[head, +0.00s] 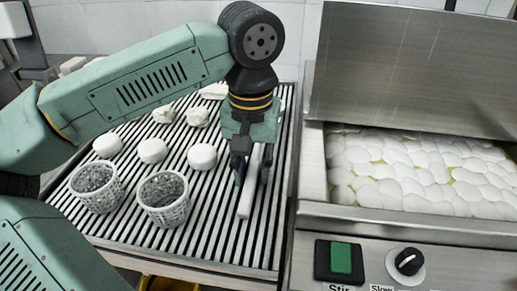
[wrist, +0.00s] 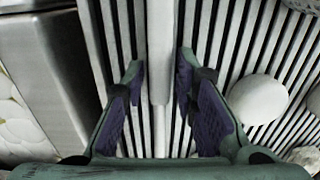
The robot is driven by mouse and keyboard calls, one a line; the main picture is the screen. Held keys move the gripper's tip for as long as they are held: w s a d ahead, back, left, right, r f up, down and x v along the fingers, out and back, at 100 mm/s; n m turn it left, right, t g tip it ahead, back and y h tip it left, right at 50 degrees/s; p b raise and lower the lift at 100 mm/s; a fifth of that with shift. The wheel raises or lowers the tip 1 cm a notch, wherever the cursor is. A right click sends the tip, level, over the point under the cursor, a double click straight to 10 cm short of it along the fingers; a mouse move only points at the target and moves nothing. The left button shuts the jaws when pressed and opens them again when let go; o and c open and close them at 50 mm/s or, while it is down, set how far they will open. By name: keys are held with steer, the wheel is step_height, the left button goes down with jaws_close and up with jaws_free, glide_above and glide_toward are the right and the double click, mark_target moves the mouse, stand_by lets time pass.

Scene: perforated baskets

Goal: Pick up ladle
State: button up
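A long, straight, pale grey bar (head: 246,196), which looks like the ladle's handle, lies along the slatted rack near its right side. No ladle bowl can be made out. My gripper (head: 252,174) points down over the bar, one finger on each side. In the wrist view the bar (wrist: 161,50) runs down from the top edge between the open fingers of my gripper (wrist: 159,70). A narrow gap shows on each side, so the fingers appear not to touch it. The exact height of the fingertips above the slats is hard to tell.
Two perforated baskets (head: 164,200) (head: 96,187) stand on the slatted rack (head: 215,235) at the left. Several white round lumps (head: 202,157) lie behind them. A steel vat (head: 312,165) with white pieces floating inside and a raised lid (head: 415,70) stands at the right.

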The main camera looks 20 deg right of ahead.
jaws_close()
stand_by(0.3)
